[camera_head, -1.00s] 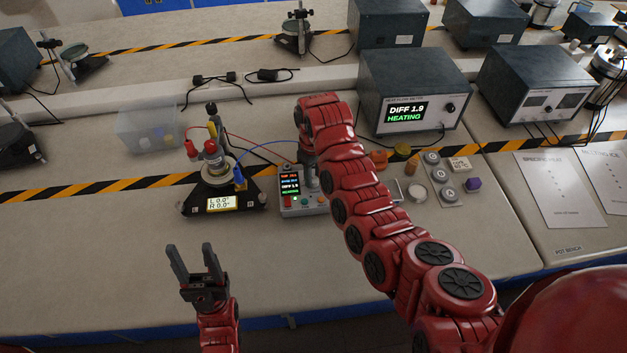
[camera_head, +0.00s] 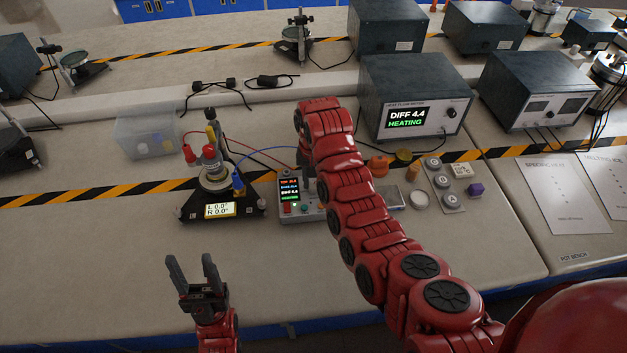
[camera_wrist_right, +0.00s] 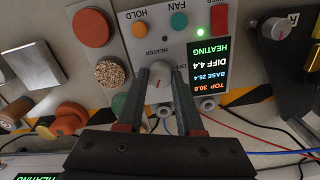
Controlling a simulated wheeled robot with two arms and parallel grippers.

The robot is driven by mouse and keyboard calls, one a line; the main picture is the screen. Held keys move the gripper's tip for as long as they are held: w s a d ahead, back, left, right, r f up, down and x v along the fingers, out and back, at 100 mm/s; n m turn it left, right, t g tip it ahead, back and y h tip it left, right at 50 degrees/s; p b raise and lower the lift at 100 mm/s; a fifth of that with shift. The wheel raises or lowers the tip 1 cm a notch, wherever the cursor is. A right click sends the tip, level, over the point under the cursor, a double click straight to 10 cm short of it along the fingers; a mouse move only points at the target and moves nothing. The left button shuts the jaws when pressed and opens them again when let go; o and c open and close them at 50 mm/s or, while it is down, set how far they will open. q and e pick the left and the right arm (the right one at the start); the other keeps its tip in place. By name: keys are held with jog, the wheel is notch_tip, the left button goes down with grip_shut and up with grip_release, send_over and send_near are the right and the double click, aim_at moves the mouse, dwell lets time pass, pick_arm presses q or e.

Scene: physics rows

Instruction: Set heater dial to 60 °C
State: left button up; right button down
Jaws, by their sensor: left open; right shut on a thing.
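The heater control box (camera_head: 290,215) stands on the bench, partly hidden behind my right arm in the head view. Its small screen (camera_wrist_right: 208,68) appears upside down in the right wrist view and reads TOP 30.8, BASE 26.4, DIFF 4.4, HEATING. The heater dial (camera_wrist_right: 158,74) is a light grey knob with a red mark, below the HEATER label. My right gripper (camera_wrist_right: 158,86) is shut on the dial, a finger on either side. The scale around the dial is mostly hidden. My left gripper (camera_head: 190,261) is open and empty above the front of the bench.
A black tripod apparatus (camera_head: 218,196) with red, blue and yellow plugs stands left of the box, wired to it. The heat flow meter (camera_head: 414,100) behind also reads DIFF 4.4, HEATING. Several discs and blocks lie to the right. The bench front left is clear.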

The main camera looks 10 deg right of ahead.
jog(key=shift+m, duration=1.6)
jog(key=c, duration=0.5)
grip_release()
jog(key=shift+c, duration=0.2)
jog(key=shift+r, duration=0.1)
jog(key=shift+r+p, duration=0.35)
jog(key=shift+p, duration=0.1)
notch_tip(320, 180, up, 8)
jog(key=p, duration=0.5)
notch_tip(320, 180, up, 8)
jog(key=r, duration=0.1)
send_over(314, 184)
jog(key=shift+s+a+f, duration=0.1)
jog(key=shift+f, duration=0.15)
